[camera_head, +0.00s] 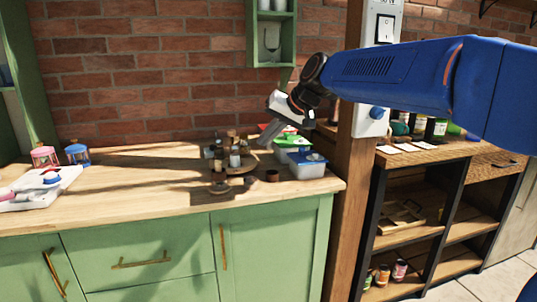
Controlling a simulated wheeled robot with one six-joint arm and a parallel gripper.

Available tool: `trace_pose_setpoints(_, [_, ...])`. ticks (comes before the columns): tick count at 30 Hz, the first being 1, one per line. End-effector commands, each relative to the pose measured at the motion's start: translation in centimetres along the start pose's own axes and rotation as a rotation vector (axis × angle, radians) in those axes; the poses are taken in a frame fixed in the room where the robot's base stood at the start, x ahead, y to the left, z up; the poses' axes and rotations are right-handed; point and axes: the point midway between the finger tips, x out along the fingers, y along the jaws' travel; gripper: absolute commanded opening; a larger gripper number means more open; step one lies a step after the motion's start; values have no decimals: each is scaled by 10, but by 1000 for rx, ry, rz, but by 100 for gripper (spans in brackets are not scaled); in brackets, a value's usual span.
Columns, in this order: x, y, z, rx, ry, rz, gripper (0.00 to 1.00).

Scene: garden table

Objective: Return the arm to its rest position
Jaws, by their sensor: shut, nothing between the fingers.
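My gripper (270,134) hangs at the end of my blue arm, in the middle of the head view. It points down and to the left and sits above the wooden counter, in front of the brick wall. Its fingers are shut with nothing held. The arm reaches in from the right edge, across the front of a wooden post. The fingertips appear close to a cluster of small round items on a wooden stand (222,187); the exact gap cannot be told.
Plastic tubs (306,168) with coloured lids stand near the counter's right end. Pink (44,156) and blue (77,154) jars and a white tray (30,193) are at left. A wooden post (350,190) and a shelf unit (440,178) stand at right. The counter (125,205) is clear at centre left.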

Motion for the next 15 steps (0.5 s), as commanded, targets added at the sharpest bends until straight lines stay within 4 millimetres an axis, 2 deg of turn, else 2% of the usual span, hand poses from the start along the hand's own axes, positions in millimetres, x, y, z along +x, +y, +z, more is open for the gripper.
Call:
trace_pose_setpoints(8, [-25,28,28,-4,-1,49,0])
trace_pose_setpoints(11, [-35,42,44,-5,-3,75,0])
trace_pose_setpoints(15, [-55,68,75,-8,-8,123,0])
